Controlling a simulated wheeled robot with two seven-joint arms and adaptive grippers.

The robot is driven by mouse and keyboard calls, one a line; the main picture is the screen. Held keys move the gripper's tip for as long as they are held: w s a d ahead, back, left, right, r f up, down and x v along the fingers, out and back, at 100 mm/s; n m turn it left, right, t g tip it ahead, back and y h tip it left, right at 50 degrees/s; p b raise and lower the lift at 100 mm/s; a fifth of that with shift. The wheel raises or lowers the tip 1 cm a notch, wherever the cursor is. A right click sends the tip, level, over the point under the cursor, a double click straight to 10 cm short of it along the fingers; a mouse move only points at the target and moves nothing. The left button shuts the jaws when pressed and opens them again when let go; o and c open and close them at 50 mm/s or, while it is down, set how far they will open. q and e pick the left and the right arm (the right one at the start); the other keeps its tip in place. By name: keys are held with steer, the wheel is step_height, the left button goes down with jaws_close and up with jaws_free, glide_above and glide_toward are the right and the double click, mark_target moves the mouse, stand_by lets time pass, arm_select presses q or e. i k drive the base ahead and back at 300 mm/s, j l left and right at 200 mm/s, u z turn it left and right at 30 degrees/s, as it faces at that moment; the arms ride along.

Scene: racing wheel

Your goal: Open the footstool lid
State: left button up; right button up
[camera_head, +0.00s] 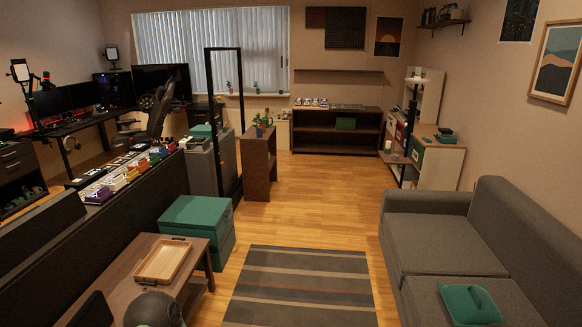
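The footstool is a green box (220,243) standing on the wood floor at the lower left of the head view, beside the low wooden table. Its green lid (198,214) lies flat on top and looks closed. The lower left part of the box is hidden behind the table. Neither of my grippers shows in this view.
The low table (125,287) bears a wooden tray (163,260) and a dark rounded object (153,310). A striped rug (300,288) lies right of the footstool, before a grey sofa (440,235). Open floor (320,200) extends behind the rug. A black upright frame (240,120) stands behind the footstool.

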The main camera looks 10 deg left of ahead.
mark_target(188, 212)
steer(key=i+j+u, duration=0.1)
steer(key=i+u, duration=0.25)
steer(key=i, duration=1.7)
steer(key=i+u, duration=0.2)
steer(key=i, duration=0.35)
steer(key=i+l+u, duration=0.25)
steer(key=i, duration=0.3)
steer(key=i+l+u, duration=0.2)
steer(key=i, duration=0.35)
steer(key=i+u, duration=0.4)
steer(key=i+l+u, duration=0.2)
steer(key=u, duration=0.15)
steer(key=i, duration=0.1)
